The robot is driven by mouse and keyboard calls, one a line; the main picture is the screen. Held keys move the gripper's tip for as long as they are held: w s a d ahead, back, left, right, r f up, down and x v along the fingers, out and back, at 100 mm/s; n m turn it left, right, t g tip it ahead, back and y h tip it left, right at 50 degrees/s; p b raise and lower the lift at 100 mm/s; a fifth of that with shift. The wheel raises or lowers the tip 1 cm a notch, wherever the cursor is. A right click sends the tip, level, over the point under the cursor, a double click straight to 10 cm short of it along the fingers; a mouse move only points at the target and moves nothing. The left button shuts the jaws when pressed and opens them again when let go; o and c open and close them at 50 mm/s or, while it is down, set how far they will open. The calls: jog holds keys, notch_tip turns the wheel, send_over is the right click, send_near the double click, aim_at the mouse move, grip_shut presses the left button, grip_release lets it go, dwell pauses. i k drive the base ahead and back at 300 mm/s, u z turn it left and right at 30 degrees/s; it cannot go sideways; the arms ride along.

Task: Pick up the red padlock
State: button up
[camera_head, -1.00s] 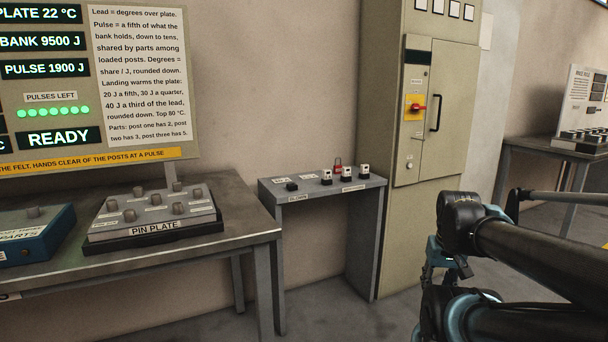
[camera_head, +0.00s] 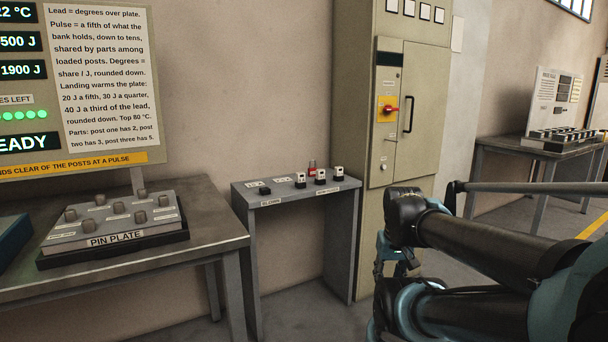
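The red padlock (camera_head: 312,169) stands at the back of a small grey shelf table (camera_head: 290,197), against the wall. It is small in the view, with its lower part partly hidden behind the black and white blocks. My arm is folded at the lower right, in front of the grey-green cabinet. The end of it, my gripper (camera_head: 396,262), hangs low and is partly hidden by my arm links. It is to the right of the shelf table and clear of the padlock. I cannot make out whether its fingers are open.
Black blocks with white tops (camera_head: 300,180) stand near the padlock. A tall cabinet (camera_head: 348,120) with a red switch (camera_head: 390,110) borders the shelf table on the right. The workbench (camera_head: 215,238) with the pin plate (camera_head: 115,222) is at the left. Open floor lies in front.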

aim_at(312, 172)
jog(key=i, duration=0.85)
jog(key=z, duration=0.05)
